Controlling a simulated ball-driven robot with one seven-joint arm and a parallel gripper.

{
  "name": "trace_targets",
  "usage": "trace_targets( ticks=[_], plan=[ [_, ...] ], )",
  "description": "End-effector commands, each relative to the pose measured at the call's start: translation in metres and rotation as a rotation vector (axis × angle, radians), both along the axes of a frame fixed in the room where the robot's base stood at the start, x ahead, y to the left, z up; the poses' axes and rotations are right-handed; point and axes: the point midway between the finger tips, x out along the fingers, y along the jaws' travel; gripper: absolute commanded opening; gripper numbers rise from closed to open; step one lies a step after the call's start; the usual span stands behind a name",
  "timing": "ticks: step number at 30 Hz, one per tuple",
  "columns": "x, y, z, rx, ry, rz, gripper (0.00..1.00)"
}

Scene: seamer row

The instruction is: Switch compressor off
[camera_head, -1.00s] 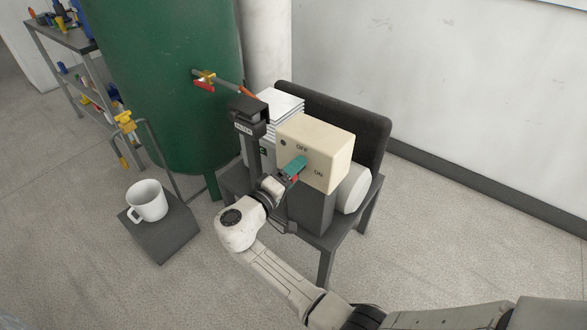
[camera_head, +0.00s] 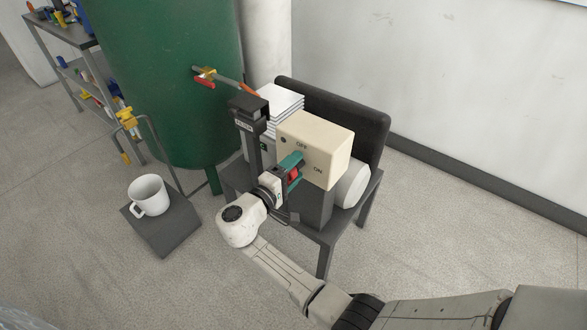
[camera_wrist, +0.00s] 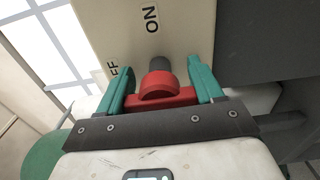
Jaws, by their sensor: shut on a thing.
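The compressor's switch box (camera_head: 328,148) is cream, with OFF and ON printed on its front. It stands above the chair seat at the centre of the head view. A red switch handle (camera_wrist: 168,88) on a dark shaft sticks out from the box. My gripper (camera_head: 293,168) is at the box's front; its teal fingers (camera_wrist: 164,76) are on both sides of the red handle, shut on it. I cannot tell which label the handle points to.
The box, a stack of white papers (camera_head: 283,104) and a white cylinder (camera_head: 352,186) are on a dark chair (camera_head: 358,106). A green tank (camera_head: 170,80) with a valve (camera_head: 205,73) stands behind left.

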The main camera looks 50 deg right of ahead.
Motion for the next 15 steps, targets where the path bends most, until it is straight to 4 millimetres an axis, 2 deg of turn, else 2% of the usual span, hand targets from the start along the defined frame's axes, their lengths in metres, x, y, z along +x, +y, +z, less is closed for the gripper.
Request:
trace_targets(
  ticks=[3,4,11,15],
  plan=[
    [0.0013,0.0011,-0.0006,0.001,0.003,0.006,0.36],
    [0.0013,0.0011,-0.0006,0.001,0.003,0.006,0.69],
    [0.0007,0.0006,-0.0003,0.000,0.001,0.003,0.91],
    [0.0004,0.0004,-0.0002,0.000,0.001,0.002,0.92]
  ],
)
